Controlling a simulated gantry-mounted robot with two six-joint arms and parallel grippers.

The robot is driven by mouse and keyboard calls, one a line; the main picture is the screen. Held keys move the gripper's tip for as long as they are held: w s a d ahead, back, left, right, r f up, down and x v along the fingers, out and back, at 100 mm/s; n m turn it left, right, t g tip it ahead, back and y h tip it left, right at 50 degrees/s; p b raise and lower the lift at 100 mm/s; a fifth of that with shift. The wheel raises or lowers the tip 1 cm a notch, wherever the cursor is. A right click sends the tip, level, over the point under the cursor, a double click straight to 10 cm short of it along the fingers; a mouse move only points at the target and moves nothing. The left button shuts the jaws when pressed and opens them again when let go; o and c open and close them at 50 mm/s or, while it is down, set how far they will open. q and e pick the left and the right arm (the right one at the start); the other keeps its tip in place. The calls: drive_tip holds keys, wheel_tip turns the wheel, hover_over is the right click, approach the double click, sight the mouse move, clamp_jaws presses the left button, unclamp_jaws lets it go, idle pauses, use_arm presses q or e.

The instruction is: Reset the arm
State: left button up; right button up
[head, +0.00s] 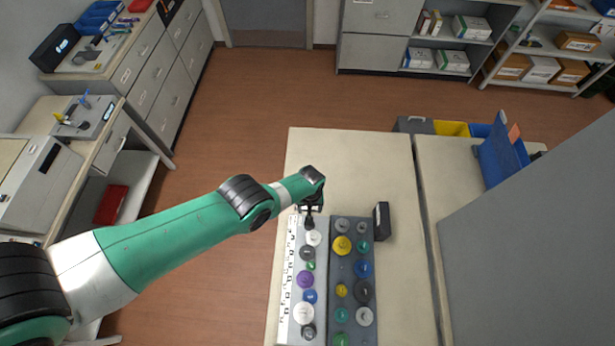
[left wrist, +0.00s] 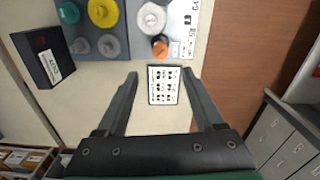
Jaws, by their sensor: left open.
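My left gripper (head: 312,210) is over the far end of a white board (head: 291,285) with round caps on it. Its two fingers are apart in the left wrist view (left wrist: 160,74), with nothing held between them. A white card with small pictures (left wrist: 163,85) lies on the table below the fingers. An orange cap (left wrist: 160,47) and a white cap (left wrist: 152,17) sit just beyond the fingertips. A dark grey board (head: 352,300) with several coloured caps lies beside the white one. My right gripper is not in view.
A black box (head: 381,221) stands right of the grey board; it also shows in the left wrist view (left wrist: 42,55). The table's far part (head: 345,165) is clear. Blue (head: 500,155) and yellow bins (head: 452,129) stand at the back right. A large grey surface (head: 540,250) fills the right side.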

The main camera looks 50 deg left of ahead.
use_arm(q)
drive_tip(key=w+d+r+m+t, duration=0.15)
drive_tip(key=w+r+t, duration=0.25)
drive_tip(key=w+r, duration=0.55)
drive_tip(key=w+d+r+t, duration=0.2)
drive_tip(key=w+r+t, duration=0.1)
drive_tip(key=w+r, duration=0.65)
drive_tip(key=w+d+r+m+t, duration=0.1)
drive_tip(key=w+r+t, duration=0.25)
drive_tip(key=r, duration=0.65)
drive_tip(key=w+d+r+m+t, duration=0.1)
drive_tip(key=w+d+r+t, duration=0.2)
drive_tip(key=r, duration=0.7)
drive_tip(key=s+d+r+m+t+h, duration=0.15)
drive_tip(key=s+r+t, duration=0.25)
drive_tip(key=r, duration=1)
drive_tip(key=s+r+m+t, duration=0.2)
drive_tip(key=s+r+t, duration=0.2)
drive_tip(key=r, duration=0.9)
drive_tip(key=s+r+m+t, duration=0.4)
drive_tip(key=s+r+t, duration=0.2)
drive_tip(key=s+r, duration=0.8)
drive_tip(key=s, duration=0.4)
drive_tip(key=shift+s+a+m, duration=0.25)
drive_tip(key=shift+s+m, duration=0.05)
drive_tip(key=shift+m, duration=0.1)
